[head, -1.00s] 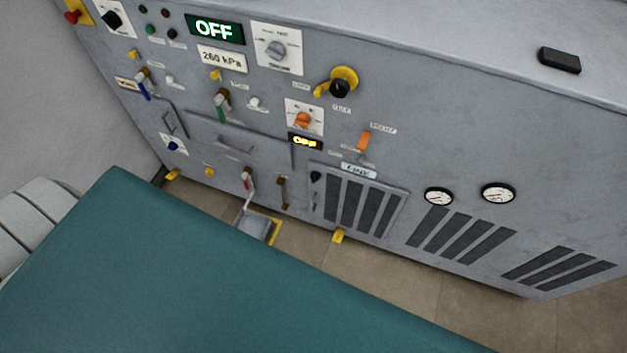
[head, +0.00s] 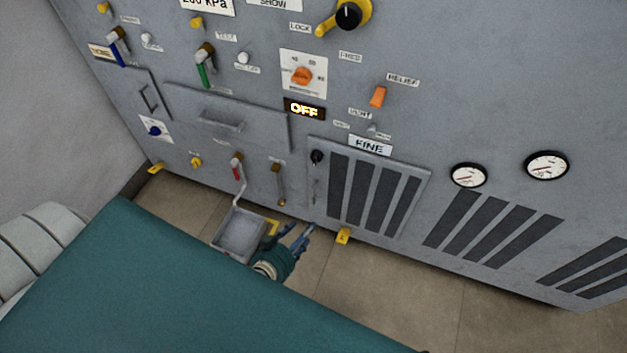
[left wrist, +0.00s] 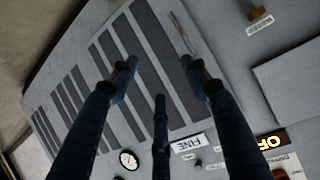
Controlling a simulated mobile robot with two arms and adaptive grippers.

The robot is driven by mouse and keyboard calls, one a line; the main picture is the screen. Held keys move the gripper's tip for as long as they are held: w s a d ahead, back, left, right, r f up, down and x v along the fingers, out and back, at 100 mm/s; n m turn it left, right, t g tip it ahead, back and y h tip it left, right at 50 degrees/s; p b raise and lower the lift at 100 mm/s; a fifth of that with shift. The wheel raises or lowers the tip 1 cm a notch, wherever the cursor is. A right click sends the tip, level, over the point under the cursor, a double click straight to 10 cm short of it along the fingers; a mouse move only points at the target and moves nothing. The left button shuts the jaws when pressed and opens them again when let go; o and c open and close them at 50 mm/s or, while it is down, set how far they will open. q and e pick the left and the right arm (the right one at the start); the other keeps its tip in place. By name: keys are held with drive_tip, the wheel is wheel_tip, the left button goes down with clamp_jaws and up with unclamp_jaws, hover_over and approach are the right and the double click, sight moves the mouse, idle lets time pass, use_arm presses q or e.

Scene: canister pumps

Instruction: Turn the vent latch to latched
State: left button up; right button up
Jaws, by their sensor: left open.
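The slotted vent door (head: 337,215) is low on the grey panel, under a FINE label (head: 370,146). A black knob (head: 317,157) is at its upper left corner, with a thin grey handle (head: 316,190) below; I take the knob as the vent latch, but cannot read its setting. My left gripper (head: 300,236) is open and empty, low in front of the panel, below the door's left side. In the left wrist view, its spread fingers (left wrist: 160,80) face the slotted door (left wrist: 75,100); the knob seems hidden behind a finger.
A grey tray (head: 240,236) is on the floor left of the gripper. A yellow foot (head: 343,236) is under the door. A brown lever (head: 279,185) is left of the door. My teal body covers the lower left. Floor at right is clear.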

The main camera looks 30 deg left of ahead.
use_arm(q)
drive_tip(key=w+a+r+t+b, duration=0.2)
drive_tip(key=w+r+t+b, duration=0.1)
drive_tip(key=w+b, duration=0.2)
drive_tip(key=n+t+y+b, duration=0.2)
drive_tip(key=t+b, duration=0.1)
drive_tip(key=b, duration=0.2)
approach(314, 161)
drive_tip(key=w, duration=0.3)
drive_tip(key=w+b, duration=0.1)
drive_tip(key=w, duration=0.2)
drive_tip(key=w+a, duration=0.1)
drive_tip(key=w, duration=0.2)
drive_tip(key=shift+w+r, duration=0.15)
drive_tip(key=shift+w, duration=0.25)
use_arm(e)
drive_tip(key=w+r+t, duration=0.1)
drive_tip(key=w+r, duration=0.3)
drive_tip(key=r, duration=0.1)
drive_tip(key=shift+a, duration=0.15)
